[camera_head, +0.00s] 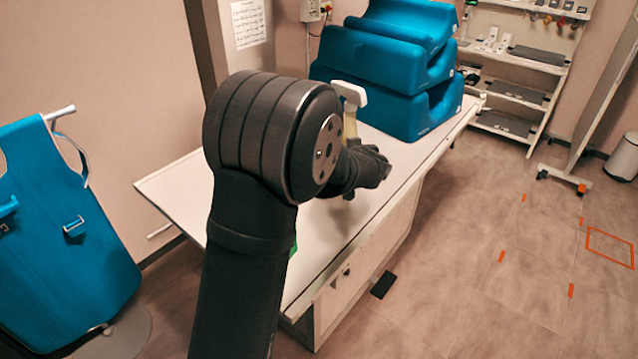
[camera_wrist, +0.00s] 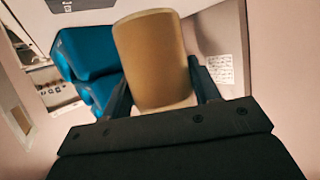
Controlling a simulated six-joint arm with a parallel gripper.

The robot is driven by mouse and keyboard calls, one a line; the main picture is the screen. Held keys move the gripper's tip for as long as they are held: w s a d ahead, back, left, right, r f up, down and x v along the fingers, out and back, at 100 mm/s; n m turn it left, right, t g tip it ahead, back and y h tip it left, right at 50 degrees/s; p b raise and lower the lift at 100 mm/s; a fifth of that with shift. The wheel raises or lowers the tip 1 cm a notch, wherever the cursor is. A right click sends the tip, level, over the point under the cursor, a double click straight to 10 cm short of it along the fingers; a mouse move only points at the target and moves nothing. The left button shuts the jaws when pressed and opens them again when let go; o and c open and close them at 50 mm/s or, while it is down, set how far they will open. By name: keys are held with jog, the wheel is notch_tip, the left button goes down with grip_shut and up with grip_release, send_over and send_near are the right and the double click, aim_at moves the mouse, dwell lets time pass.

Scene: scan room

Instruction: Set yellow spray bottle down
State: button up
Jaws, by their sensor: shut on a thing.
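The yellow spray bottle shows in the head view as a pale trigger head (camera_head: 350,95) and a bit of yellowish body above the white table top (camera_head: 340,225). My arm hides its lower part, so I cannot tell whether its base touches the table. In the wrist view the bottle's tan-yellow body (camera_wrist: 155,62) fills the space between the two dark fingers. My gripper (camera_wrist: 160,95) is shut on it. In the head view my gripper (camera_head: 350,180) is low over the table, largely hidden behind my arm.
Stacked blue cushions (camera_head: 400,75) stand on the table's far end, close behind the bottle. The table's near and right parts look bare. A blue apron-like item (camera_head: 65,220) hangs at the left. A shelf rack (camera_head: 515,75) stands at the back right.

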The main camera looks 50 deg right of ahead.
jog(key=shift+s+d, duration=0.2)
jog(key=shift+s, duration=0.1)
jog(key=shift+w+d+f, duration=0.2)
jog(key=shift+w+f, duration=5.15)
jog(key=shift+w, duration=0.25)
jog(key=shift+f, duration=0.15)
jog(key=o, duration=1.6)
jog(key=shift+o, duration=0.2)
